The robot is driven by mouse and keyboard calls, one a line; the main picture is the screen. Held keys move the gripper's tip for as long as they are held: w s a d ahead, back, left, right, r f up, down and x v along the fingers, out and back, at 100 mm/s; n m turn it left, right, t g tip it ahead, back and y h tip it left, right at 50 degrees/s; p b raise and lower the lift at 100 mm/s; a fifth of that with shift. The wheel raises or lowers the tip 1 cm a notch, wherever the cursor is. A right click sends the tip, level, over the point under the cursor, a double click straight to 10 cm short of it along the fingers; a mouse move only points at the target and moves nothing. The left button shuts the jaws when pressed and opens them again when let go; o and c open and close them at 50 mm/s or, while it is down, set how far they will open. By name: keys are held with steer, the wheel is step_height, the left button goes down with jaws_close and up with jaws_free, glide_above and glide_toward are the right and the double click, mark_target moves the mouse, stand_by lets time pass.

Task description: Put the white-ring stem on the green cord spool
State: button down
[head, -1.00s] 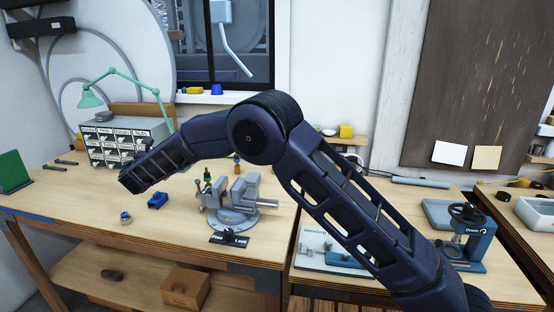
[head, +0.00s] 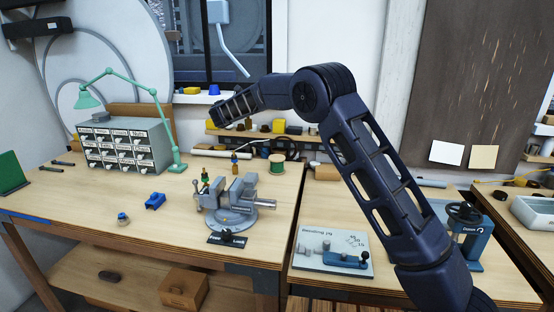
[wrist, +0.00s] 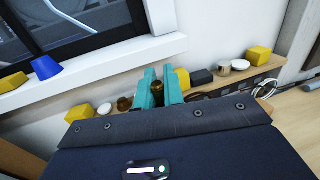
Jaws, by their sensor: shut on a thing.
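The green cord spool (head: 277,164) stands upright at the back of the bench in the head view, with pale ends and green winding. In the wrist view my gripper (wrist: 158,92) has its two teal fingers shut on a small dark, brass-coloured piece (wrist: 158,87). I cannot make out a white ring on it, so I cannot tell whether it is the white-ring stem. In the head view the fingers are hidden by my arm, raised above the back of the bench. A slim upright orange-brown piece (head: 235,163) stands left of the spool.
A grey vise (head: 230,205) stands in front of the spool, with a green-and-orange piece (head: 205,182) upright beside its jaws. A green lamp (head: 176,140) and drawer cabinet (head: 123,147) are at left. A crowded shelf (head: 250,135) runs along the wall.

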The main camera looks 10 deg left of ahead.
steer(key=w+d+r+m+g+h, duration=0.1)
steer(key=w+d+r+m+h, duration=0.2)
steer(key=w+d, duration=0.65)
step_height(320, 180, down, 19)
steer(key=s+d+n, duration=0.1)
steer(key=s+d, duration=0.1)
steer(key=shift+d, duration=0.15)
steer(key=shift+f, duration=0.2)
steer(key=c, duration=1.5)
jaws_free()
steer(key=shift+f, duration=0.1)
